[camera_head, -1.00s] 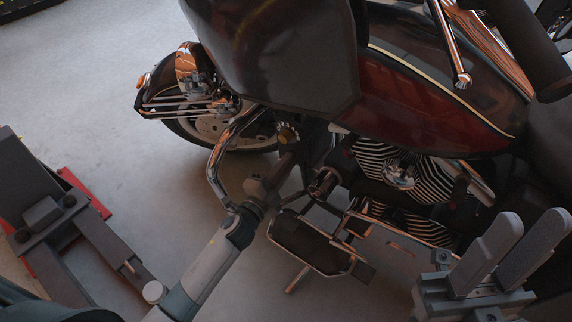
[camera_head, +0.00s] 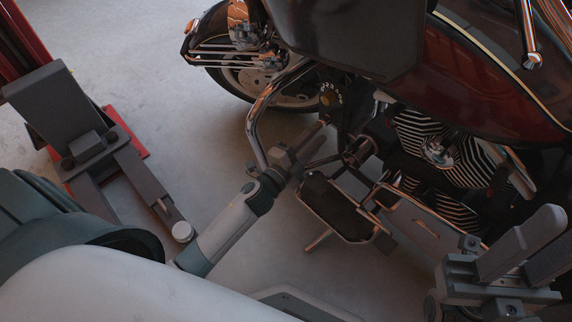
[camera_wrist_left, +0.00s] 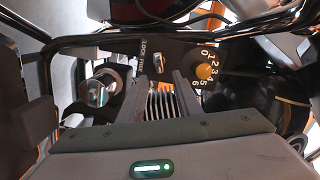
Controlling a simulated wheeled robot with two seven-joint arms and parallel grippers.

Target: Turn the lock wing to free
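Contact with the wing does not show. In the head view my left gripper (camera_head: 318,136) reaches toward the motorcycle's front lower side; the wing is too small to make out there. My right gripper (camera_head: 528,250) is open and empty at lower right.
A round chrome part (camera_wrist_left: 100,88) is left of the fingers. A chrome bar (camera_head: 262,115) and footboard (camera_head: 338,207) are close to my left gripper. A red and grey lift (camera_head: 90,145) stands left.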

